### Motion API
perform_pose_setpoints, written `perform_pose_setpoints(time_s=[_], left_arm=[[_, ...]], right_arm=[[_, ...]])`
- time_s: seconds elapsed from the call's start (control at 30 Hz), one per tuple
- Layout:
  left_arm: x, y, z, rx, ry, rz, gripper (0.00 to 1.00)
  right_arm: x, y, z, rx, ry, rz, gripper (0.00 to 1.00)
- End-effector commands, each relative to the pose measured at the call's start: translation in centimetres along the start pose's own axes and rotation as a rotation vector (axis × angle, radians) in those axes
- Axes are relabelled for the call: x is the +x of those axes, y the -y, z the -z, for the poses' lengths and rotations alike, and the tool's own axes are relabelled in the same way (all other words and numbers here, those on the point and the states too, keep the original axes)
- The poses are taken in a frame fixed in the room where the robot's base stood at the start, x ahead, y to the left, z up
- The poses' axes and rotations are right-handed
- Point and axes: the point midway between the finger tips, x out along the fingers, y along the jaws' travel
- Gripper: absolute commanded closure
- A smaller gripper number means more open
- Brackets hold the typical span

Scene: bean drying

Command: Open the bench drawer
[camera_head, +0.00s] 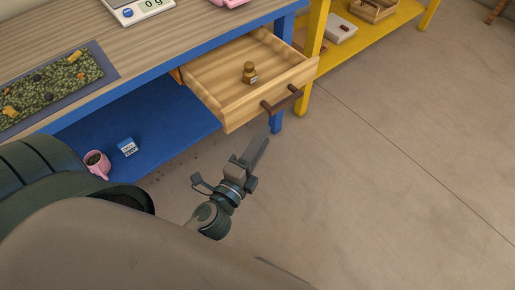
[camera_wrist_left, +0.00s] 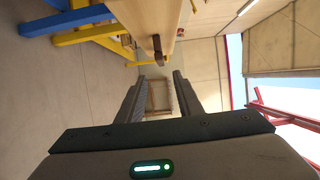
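The bench drawer (camera_head: 215,84) is pale wood and stands pulled out from under the bench top, its inside showing. A small brown bottle (camera_head: 249,74) stands in it. Its dark brown handle (camera_head: 282,99) is on the front panel. My left gripper (camera_head: 260,146) is in front of and below the handle in the head view, apart from it. In the left wrist view the two fingers (camera_wrist_left: 155,85) are spread with nothing held between them. The handle (camera_wrist_left: 158,48) and drawer front (camera_wrist_left: 148,18) show above them there. My right gripper is not in view.
A yellow rack (camera_head: 365,40) stands behind. Floor at right is clear.

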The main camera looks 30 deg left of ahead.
Motion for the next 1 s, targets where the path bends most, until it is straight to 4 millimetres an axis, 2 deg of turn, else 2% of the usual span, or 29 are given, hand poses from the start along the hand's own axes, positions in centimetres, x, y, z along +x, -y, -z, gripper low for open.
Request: perform_pose_setpoints(time_s=[0.1, 0.3, 0.87, 1.0], left_arm=[[-1.2, -0.2, 0.0, -0.002, 0.001, -0.001, 0.67], [-2.1, -0.1, 0.0, -0.001, 0.000, -0.001, 0.67], [-2.2, 0.0, 0.0, 0.000, 0.000, 0.000, 0.67], [-2.1, -0.6, 0.0, -0.014, 0.000, -0.013, 0.67]], right_arm=[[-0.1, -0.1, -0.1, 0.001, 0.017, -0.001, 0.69], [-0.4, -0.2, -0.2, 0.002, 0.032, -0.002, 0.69], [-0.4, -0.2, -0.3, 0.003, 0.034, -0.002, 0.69], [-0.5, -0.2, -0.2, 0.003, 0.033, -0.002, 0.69]])
